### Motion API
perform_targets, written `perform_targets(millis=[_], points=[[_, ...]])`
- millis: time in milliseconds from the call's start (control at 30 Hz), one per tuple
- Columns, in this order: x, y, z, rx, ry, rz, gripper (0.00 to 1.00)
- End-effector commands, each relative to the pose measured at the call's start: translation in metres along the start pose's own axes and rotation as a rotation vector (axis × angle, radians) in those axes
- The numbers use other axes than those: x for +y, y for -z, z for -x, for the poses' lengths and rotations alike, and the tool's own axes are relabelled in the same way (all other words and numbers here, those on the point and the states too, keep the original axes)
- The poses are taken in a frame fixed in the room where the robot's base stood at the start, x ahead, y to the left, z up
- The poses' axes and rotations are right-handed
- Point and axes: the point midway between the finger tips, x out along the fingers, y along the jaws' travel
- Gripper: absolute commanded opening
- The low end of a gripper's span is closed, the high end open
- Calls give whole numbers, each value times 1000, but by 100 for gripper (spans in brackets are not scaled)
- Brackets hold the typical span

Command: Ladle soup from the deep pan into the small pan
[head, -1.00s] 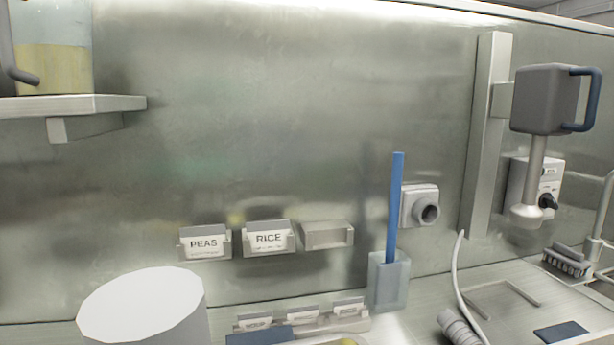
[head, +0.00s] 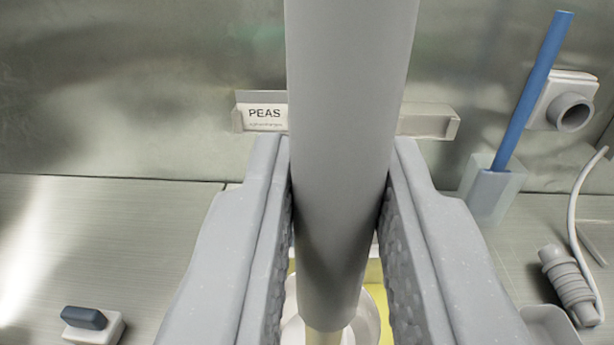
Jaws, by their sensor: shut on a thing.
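My gripper (head: 340,225) is shut on a thick grey handle (head: 350,100), apparently the ladle's, with one jaw on each side of it. The handle runs from the top of the view down to a thin cream shaft (head: 324,337) at the bottom edge. Behind the shaft a pale round shape (head: 368,320) shows in part; I cannot tell if it is the ladle's bowl or a pan. Yellow (head: 375,273), perhaps soup, shows in slivers beside the handle. The jaws and handle hide most of what is below. I cannot make out the small pan.
At right are a blue stick (head: 535,90) in a clear cup (head: 490,190), a wall fitting (head: 572,112) and a ribbed grey hose end (head: 570,285). A blue-and-white block (head: 92,322) lies lower left.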

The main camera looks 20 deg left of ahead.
Motion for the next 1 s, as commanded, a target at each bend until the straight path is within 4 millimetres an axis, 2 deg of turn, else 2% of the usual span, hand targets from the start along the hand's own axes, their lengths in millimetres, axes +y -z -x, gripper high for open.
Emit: perform_targets(millis=[33,700,1000], points=[[2,-12,1,0,-3,0,0],[8,-101,2,-1,-12,0,0],[8,-124,2,2,-11,0,0]])
